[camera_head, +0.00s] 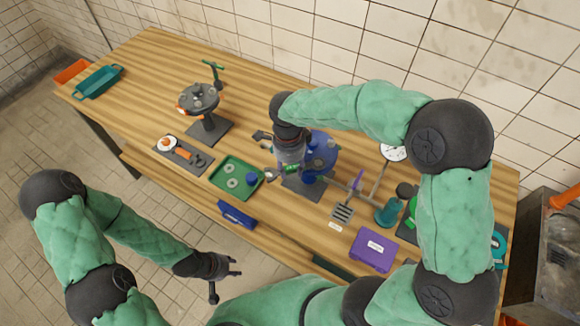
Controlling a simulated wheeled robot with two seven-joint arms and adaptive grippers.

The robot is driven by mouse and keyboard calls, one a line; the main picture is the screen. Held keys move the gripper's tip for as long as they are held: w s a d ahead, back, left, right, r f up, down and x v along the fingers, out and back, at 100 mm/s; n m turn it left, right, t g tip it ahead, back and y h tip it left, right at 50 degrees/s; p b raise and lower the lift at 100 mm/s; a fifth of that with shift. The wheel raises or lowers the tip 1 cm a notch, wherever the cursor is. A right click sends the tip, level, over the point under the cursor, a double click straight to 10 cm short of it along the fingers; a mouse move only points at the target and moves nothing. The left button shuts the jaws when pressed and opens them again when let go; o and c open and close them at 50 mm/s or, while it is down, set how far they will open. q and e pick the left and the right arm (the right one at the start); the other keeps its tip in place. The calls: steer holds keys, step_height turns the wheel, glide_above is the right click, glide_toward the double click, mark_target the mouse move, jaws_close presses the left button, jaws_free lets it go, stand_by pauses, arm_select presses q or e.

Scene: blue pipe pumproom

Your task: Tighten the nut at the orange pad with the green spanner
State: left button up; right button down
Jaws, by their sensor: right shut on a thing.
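My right gripper (268,158) reaches over the table from the right, in front of a blue round flange (322,150) on a stand. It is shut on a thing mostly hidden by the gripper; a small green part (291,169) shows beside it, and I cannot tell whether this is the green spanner. A dark round flange (199,97) stands further left, with small orange patches (183,108) at its rim; which one is the orange pad is unclear. The nuts are too small to make out. My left gripper (228,278) is open and empty, in front of the table.
A green tray (218,187) holds rings and a blue part. A dark board (170,155) with orange and white items lies left of it. A teal tray (97,82) is far left. The back-left tabletop is mostly clear.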

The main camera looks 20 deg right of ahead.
steer(key=shift+f, duration=0.1)
steer(key=shift+s+r, duration=0.2)
steer(key=shift+r, duration=0.1)
stand_by(0.5)
steer(key=shift+r, duration=0.1)
steer(key=shift+s+r+p, duration=0.1)
steer(key=shift+r+p, duration=1.1)
steer(key=shift+r, duration=0.5)
